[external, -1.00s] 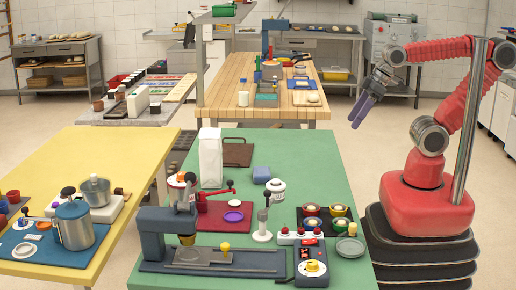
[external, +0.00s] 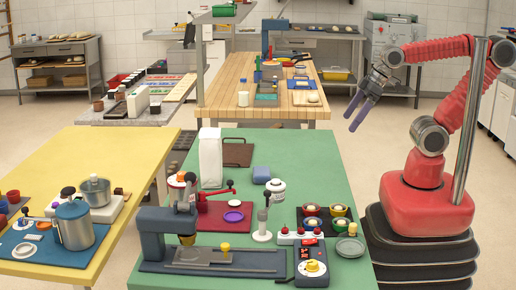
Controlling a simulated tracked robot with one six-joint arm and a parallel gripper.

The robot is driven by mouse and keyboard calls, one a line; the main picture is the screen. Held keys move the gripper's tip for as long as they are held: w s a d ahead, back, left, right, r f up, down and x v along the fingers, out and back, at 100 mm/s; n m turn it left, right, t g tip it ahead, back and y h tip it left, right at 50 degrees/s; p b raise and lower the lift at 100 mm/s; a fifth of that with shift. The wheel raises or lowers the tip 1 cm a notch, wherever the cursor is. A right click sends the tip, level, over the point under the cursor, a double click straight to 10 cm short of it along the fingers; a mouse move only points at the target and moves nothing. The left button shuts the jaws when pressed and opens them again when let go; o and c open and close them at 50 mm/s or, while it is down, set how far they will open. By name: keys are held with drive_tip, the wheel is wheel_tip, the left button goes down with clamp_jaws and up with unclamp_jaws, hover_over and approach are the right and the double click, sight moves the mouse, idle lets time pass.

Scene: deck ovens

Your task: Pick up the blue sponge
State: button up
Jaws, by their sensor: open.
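A blue sponge (external: 261,174) lies on the green table (external: 310,165), toward its far part and right of a tall white bag. It looks like a small block. My gripper (external: 354,117) is open and empty, with purple fingers pointing down. It hangs in the air beyond the table's right far corner, up and to the right of the sponge in the picture, well apart from it.
A red tray (external: 222,222), a blue press (external: 165,235) and a dark tray with small bowls (external: 325,219) fill the nearer part. The table's far right is clear.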

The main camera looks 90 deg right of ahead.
drive_tip(key=w+d+f+t, duration=0.2)
drive_tip(key=w+f, duration=0.2)
drive_tip(key=w, duration=0.5)
drive_tip(key=w+d+f+t, duration=0.1)
drive_tip(key=w+d+f, duration=0.25)
drive_tip(key=w, duration=0.45)
drive_tip(key=w+f+t, duration=0.2)
drive_tip(key=w+f, duration=0.3)
drive_tip(key=f, duration=0.1)
drive_tip(key=n+t, duration=0.1)
drive_tip(key=t, duration=0.1)
approach(264, 171)
drive_tip(key=w, duration=0.1)
drive_tip(key=w+d, duration=0.1)
drive_tip(key=shift+w+d+f+y, duration=0.15)
drive_tip(key=shift+w+f+y, duration=0.15)
drive_tip(key=shift+w+y, duration=0.1)
drive_tip(key=shift+f+t+y, duration=0.3)
drive_tip(key=shift+f, duration=0.35)
drive_tip(key=shift+w, duration=0.1)
drive_tip(key=shift+x, duration=1.2)
